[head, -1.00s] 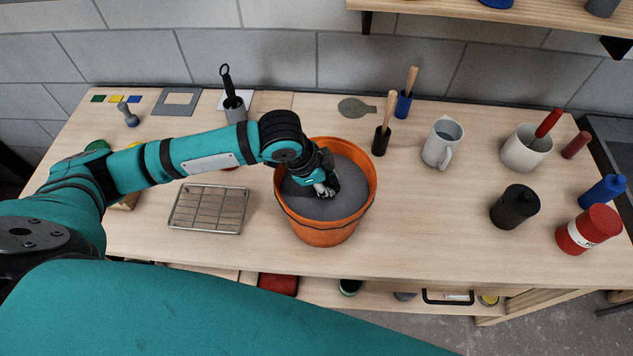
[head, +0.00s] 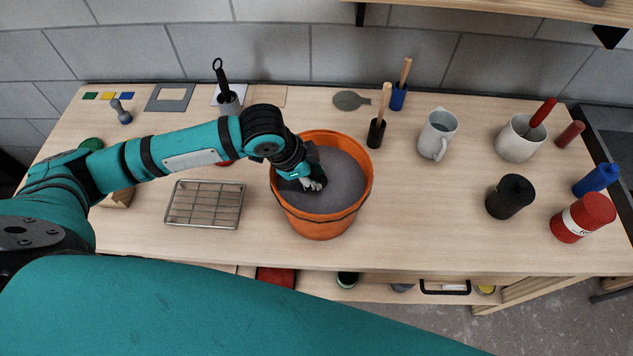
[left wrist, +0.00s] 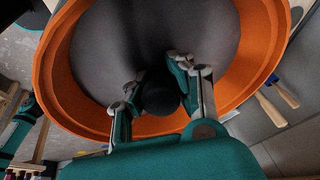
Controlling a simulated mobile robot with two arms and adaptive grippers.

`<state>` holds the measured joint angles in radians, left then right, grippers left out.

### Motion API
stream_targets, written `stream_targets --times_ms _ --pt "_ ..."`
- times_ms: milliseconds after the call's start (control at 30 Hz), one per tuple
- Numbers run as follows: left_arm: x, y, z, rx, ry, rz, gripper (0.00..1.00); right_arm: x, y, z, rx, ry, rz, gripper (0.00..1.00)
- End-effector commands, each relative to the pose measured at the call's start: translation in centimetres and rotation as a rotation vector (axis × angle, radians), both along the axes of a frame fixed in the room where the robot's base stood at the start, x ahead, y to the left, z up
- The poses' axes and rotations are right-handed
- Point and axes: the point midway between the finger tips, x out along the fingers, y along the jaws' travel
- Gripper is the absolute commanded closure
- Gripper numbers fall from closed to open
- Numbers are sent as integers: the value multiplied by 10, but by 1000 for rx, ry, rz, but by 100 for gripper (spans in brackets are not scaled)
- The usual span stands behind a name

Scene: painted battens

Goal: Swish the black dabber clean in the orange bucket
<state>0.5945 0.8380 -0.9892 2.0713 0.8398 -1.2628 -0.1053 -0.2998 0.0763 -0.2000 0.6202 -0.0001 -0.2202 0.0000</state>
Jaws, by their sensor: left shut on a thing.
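The orange bucket (head: 322,225) stands on the bench, filled with grey liquid, and its rim also surrounds the left wrist view (left wrist: 255,85). My left gripper (head: 313,184) reaches down inside the bucket, left of its middle. In the left wrist view its fingers (left wrist: 160,88) are closed on either side of a round black thing, which is the black dabber (left wrist: 160,98). The dabber's lower end is hidden, so I cannot tell how deep it sits in the liquid. My right gripper is in neither view.
A wire rack (head: 205,204) lies left of the bucket. A black holder with a wooden handle (head: 376,133) stands close behind it to the right. A white jug (head: 437,135), a black canister (head: 509,196) and a red can (head: 582,218) stand farther right.

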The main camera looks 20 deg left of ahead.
Motion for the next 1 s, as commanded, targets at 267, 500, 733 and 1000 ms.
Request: stream_targets --times_ms 267,500,733,1000 --pt "-4 5 17 0 -2 1 100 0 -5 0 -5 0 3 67" --pt "-10 10 35 0 -2 1 100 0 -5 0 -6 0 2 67" --pt "-15 16 52 1 -3 0 100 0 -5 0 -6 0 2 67" --pt "-21 21 72 0 -2 1 100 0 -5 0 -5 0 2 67"
